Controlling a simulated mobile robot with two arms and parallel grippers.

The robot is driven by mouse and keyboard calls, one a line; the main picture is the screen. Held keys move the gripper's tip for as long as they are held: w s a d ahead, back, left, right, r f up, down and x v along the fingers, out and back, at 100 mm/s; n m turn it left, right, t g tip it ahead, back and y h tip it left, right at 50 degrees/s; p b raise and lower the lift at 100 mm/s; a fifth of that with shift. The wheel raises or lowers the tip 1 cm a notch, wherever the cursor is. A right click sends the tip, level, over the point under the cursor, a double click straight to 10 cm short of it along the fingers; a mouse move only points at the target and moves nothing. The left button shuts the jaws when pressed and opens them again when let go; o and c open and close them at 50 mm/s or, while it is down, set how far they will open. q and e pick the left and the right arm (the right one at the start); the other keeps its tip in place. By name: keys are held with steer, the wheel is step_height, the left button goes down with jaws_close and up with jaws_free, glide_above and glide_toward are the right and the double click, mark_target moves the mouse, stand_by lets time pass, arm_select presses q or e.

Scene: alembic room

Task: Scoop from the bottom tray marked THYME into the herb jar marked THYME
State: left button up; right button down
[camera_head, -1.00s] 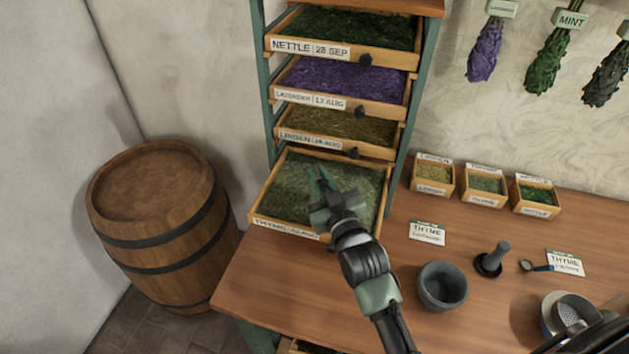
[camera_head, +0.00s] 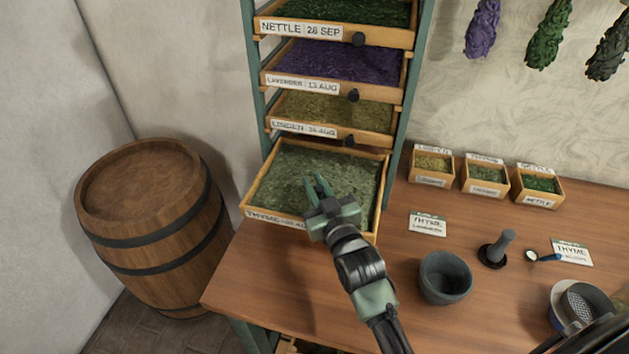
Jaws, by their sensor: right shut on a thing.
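The bottom tray marked THYME (camera_head: 382,200) sticks out further than the trays above and holds grey-green crumbled herb. My right gripper (camera_head: 318,180) is over its front part, fingers pointing into the tray area. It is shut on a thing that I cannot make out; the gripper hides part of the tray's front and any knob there. The middle small wooden box (camera_head: 483,187) at the back of the table holds green herb; its label is too small to read surely. My left gripper is not in view.
Trays of linden (camera_head: 302,128), lavender (camera_head: 288,82) and nettle (camera_head: 300,30) are stacked above. A barrel (camera_head: 150,225) is left of the table.

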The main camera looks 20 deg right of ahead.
steer(key=shift+f, duration=0.5)
stand_by(0.5)
steer(key=shift+w+a, duration=0.1)
steer(key=shift+a, duration=0.05)
steer(key=shift+w+a, duration=0.6)
steer(key=shift+a, duration=0.25)
step_height(320, 180, up, 6)
steer(key=p, duration=0.5)
steer(key=shift+f+p, duration=0.1)
steer(key=shift+p, duration=0.25)
